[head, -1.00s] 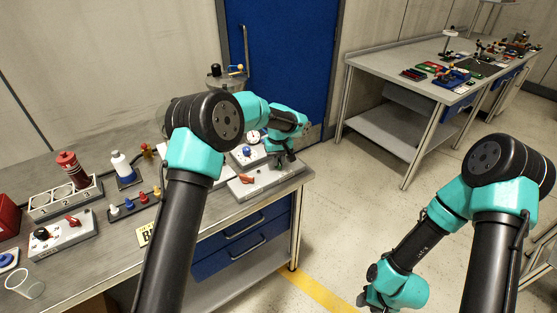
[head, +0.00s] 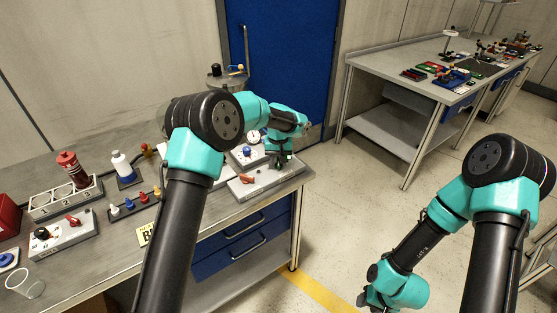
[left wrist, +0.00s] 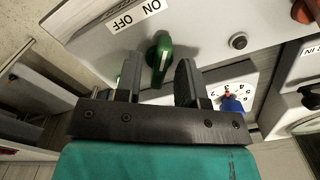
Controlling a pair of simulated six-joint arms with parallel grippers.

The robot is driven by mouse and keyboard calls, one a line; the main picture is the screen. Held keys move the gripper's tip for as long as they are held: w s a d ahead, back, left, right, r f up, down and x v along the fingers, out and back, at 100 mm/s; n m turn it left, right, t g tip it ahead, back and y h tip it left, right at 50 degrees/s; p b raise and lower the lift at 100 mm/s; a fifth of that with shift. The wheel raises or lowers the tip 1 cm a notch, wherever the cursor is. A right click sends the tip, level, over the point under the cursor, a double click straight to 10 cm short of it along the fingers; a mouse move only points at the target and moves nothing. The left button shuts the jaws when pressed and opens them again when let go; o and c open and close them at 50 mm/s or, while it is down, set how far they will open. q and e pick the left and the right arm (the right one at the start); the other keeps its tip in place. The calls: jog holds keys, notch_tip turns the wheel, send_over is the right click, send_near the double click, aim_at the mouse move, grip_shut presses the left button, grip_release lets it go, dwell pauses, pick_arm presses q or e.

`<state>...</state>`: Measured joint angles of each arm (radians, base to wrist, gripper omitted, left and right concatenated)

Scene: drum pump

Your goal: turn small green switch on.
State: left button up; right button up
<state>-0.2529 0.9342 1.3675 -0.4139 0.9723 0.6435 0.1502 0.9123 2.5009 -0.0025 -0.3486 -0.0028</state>
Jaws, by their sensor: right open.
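The small green switch (left wrist: 159,58) is a green lever knob on a light grey panel in the left wrist view, beside a white ON/OFF label (left wrist: 136,14). My left gripper (left wrist: 157,68) is open, with one finger on each side of the switch; whether either finger touches it I cannot tell. In the head view my left gripper (head: 281,162) is over the grey switch box (head: 262,182) at the bench's right end, and hides the switch. My right gripper (head: 367,300) is open and low at the bottom of the head view, away from the bench.
A red switch (head: 247,179) is on the same box. A black button (left wrist: 238,41) and a dial with a blue knob (left wrist: 232,104) are near my left fingers. Floor is clear right of the bench.

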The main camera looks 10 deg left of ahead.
aim_at(278, 161)
pick_arm(q)
jog(key=shift+r, duration=0.1)
notch_tip(278, 161, up, 17)
jog(key=shift+r, duration=0.1)
dwell(0.7)
